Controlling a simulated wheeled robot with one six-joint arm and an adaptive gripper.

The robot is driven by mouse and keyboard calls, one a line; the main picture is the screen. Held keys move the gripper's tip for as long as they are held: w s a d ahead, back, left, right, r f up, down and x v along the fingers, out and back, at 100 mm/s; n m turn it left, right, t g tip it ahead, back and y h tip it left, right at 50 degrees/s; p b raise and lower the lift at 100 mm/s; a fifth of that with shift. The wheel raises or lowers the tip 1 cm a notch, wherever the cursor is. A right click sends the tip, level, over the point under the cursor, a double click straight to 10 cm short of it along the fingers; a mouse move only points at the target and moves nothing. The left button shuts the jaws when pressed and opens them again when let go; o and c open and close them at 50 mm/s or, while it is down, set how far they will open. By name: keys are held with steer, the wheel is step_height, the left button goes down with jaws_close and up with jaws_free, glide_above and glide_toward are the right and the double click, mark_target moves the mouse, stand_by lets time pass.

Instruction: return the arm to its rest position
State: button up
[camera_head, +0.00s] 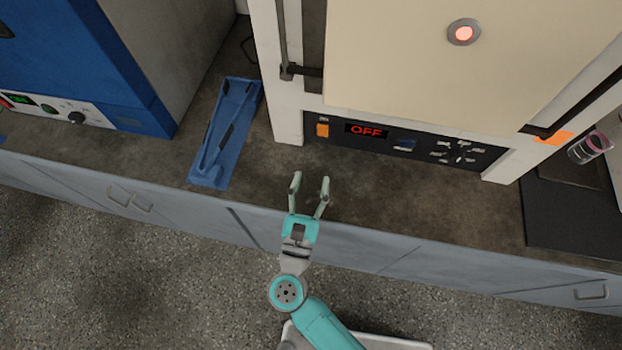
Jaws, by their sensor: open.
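My gripper (309,194) is open, with nothing between its two grey fingers. My teal arm runs from the gripper down to the bottom of the picture. The shaker is a tall cream-coloured machine, and its dark panel shows a red "OFF" display (366,131). The gripper is apart from the machine.
A blue tray (212,180) lies on the counter to the left. A blue and grey machine (95,60) stands at the far left. At the right are a black mat (560,225) and a clear vessel with pinkish contents (588,149). The speckled floor (130,285) is clear.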

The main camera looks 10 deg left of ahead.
stand_by(0.3)
steer(key=s+d+n, duration=0.1)
steer(key=d+n, duration=0.2)
steer(key=s+d+r+n+t, duration=0.1)
steer(key=d+n, duration=0.1)
steer(key=d, duration=0.2)
steer(key=s+d+n, duration=0.2)
steer(key=d+n, duration=0.1)
steer(key=d, duration=0.1)
steer(key=shift+s+d+r+n+y, duration=0.1)
steer(key=shift+d+r+n+y, duration=0.05)
steer(key=shift+n+y, duration=0.2)
steer(key=s+d+n+g, duration=0.3)
steer(key=s+d+n, duration=0.3)
steer(key=s+n, duration=0.5)
steer(key=s+d+n+g, duration=0.3)
steer(key=s+d+n, duration=0.3)
steer(key=s+n, duration=0.6)
steer(key=n, duration=0.4)
steer(key=shift+s+d+r+n, duration=0.15)
steer(key=shift+s+d+n, duration=0.05)
steer(key=shift+d+n, duration=0.2)
steer(key=shift+a, duration=0.1)
